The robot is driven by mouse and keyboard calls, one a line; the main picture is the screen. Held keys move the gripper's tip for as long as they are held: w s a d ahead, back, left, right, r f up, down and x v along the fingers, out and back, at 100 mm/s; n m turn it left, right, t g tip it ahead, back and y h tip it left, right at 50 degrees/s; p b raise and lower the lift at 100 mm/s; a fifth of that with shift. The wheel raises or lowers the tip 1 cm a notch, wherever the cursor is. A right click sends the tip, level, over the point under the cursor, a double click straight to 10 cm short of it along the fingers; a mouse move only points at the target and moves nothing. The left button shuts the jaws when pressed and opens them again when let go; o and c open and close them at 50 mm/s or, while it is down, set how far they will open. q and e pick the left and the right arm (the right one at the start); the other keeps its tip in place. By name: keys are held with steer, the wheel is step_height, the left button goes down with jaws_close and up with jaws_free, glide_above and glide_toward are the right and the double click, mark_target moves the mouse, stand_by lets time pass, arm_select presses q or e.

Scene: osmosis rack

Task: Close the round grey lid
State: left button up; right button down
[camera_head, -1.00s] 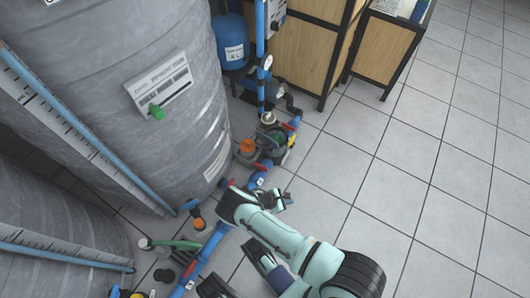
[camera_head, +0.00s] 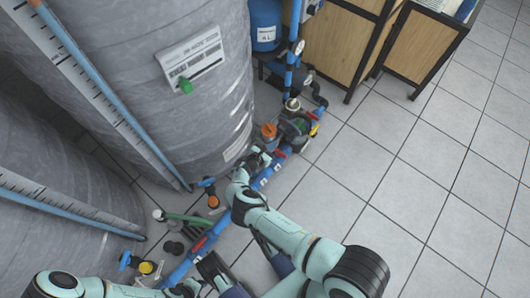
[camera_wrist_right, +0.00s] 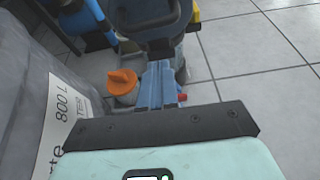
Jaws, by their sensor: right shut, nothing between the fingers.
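A round dark-grey part that looks like the lid (camera_wrist_right: 148,14) is at the top of the right wrist view, cut off by the frame edge. I cannot tell how far open it stands. In the head view my right gripper (camera_head: 260,156) is low beside the big grey tank, close to the pump, and hides part of the fittings there. In the right wrist view its fingers (camera_wrist_right: 160,80) are together and empty, pointing toward the grey part. My left gripper (camera_head: 188,288) is at the bottom edge of the head view, too small and dark to read.
The grey tank (camera_head: 150,90) rises close on the left. An orange cap (camera_wrist_right: 122,80) stands left of the fingers; it also shows in the head view (camera_head: 268,130). Blue pipe (camera_head: 205,245) runs along the floor. Tiled floor (camera_head: 400,190) is free on the right.

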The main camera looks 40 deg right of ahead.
steer(key=shift+w+d+r, duration=0.2)
steer(key=shift+d+r, duration=0.05)
steer(key=shift+d, duration=0.4)
steer(key=shift+w+d+r, duration=0.15)
steer(key=shift+d+r, duration=0.15)
steer(key=shift+d, duration=0.35)
steer(key=shift+w+d+r, duration=0.2)
steer(key=shift+d+r, duration=0.05)
steer(key=shift+d, duration=0.4)
